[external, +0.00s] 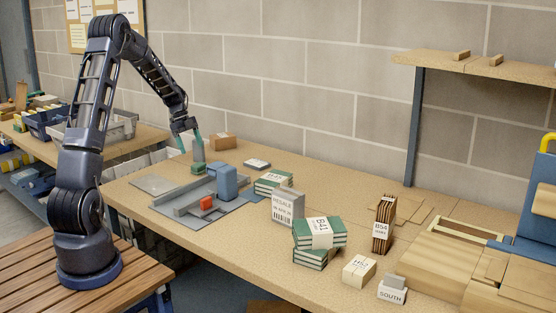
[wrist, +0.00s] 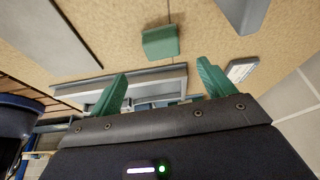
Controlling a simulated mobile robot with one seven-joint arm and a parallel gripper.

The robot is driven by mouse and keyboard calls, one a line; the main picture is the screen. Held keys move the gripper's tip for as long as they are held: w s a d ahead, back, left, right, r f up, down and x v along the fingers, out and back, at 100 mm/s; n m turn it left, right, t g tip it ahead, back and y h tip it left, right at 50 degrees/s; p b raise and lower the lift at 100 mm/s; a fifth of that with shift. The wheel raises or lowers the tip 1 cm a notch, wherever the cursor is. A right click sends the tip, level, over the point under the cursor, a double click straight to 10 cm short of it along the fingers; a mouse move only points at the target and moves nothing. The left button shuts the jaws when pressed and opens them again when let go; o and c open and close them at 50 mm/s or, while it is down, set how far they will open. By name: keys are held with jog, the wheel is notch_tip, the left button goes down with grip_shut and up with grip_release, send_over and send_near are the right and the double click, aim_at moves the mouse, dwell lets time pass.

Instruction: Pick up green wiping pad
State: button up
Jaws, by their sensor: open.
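The green wiping pad (wrist: 160,42) is a small green block at the top centre of the wrist view. It lies beyond my fingertips, roughly in line with the gap between them. In the external view the pad (external: 198,169) is on the wooden bench, beside the grey fixture. My gripper (external: 190,144) is just above the pad, pointing down. In the wrist view its two green fingers (wrist: 163,78) are spread apart with nothing between them. The exact gap to the pad is hard to judge.
A grey fixture with a blue block (external: 223,180) and a red block (external: 207,203) stands close in front of the pad. A cardboard box (external: 222,142) is behind it. Green book stacks (external: 320,233) and a resale box (external: 288,206) stand further right. A flat grey plate (external: 153,184) lies left.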

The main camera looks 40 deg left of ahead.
aim_at(191, 165)
jog(key=x, duration=0.9)
jog(key=shift+w+f, duration=0.15)
jog(key=shift+f, duration=0.1)
jog(key=c, duration=1.1)
